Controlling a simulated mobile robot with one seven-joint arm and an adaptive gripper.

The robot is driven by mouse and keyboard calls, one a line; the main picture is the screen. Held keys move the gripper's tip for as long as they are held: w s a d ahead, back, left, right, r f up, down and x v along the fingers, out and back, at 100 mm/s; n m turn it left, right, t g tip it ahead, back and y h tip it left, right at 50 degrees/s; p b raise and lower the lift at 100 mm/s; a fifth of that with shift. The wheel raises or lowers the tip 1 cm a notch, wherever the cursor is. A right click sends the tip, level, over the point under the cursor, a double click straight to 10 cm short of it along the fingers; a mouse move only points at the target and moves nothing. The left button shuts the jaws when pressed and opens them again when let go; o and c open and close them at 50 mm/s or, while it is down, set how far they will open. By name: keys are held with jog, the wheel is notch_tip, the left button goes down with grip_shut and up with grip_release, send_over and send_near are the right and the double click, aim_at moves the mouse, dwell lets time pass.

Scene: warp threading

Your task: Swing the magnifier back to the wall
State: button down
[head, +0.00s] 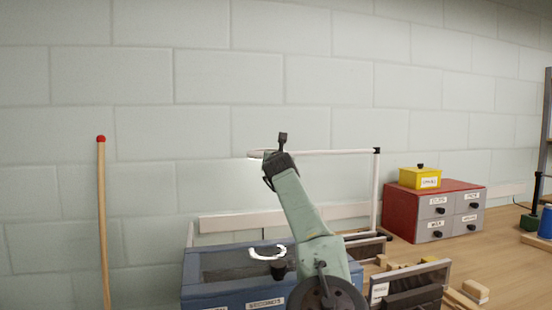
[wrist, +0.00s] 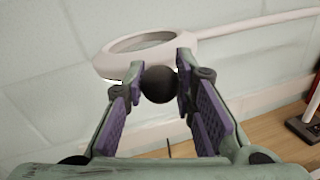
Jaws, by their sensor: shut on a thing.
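The magnifier shows in the wrist view as a white ring (wrist: 112,66) around a lens, on a white arm running right. In the head view its ring (head: 256,154) is partly hidden behind my gripper, and its white arm (head: 335,151) runs right to a white post (head: 376,195). My gripper (wrist: 160,82) is shut on a dark round knob (wrist: 160,86) at the near side of the ring. In the head view my own arm hides the knob and most of the ring. The block wall (head: 330,90) is behind the magnifier; the gap between them cannot be judged.
A blue box (head: 205,275) with a white curved piece (head: 267,253) stands below my arm. A red drawer cabinet (head: 410,190) bearing a yellow box (head: 420,178) stands to the right on the wooden bench (head: 430,252). A red-tipped wooden rod (head: 102,220) stands at left.

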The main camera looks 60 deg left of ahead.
jog(key=c, duration=1.7)
grip_release()
jog(key=shift+r, duration=0.1)
jog(key=o, duration=0.4)
jog(key=shift+a+f, duration=0.2)
jog(key=shift+a, duration=0.05)
